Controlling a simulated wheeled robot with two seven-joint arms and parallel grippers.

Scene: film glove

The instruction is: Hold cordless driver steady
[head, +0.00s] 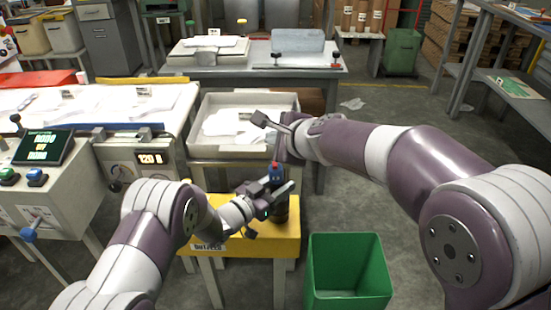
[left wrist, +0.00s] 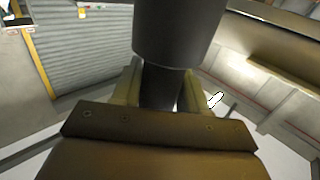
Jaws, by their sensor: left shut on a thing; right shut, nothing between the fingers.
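My left gripper (head: 272,194) is shut on the cordless driver (head: 281,212) above the yellow-topped stand. The driver appears upright, with a dark body and a blue and red part at its top; the gripper and hand hide some of it. In the left wrist view, the driver's wide dark cylinder (left wrist: 178,32) narrows to a neck between the two fingers of my left gripper (left wrist: 162,90). My right gripper (head: 279,156) is shut and empty, close above the driver's top. I cannot tell whether it touches the driver.
The yellow stand (head: 240,243) is below the left gripper. A green bin (head: 347,270) stands to its right on the floor. A grey tray (head: 218,147) with white pieces lies behind. A control box (head: 35,190) with buttons stands at the left.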

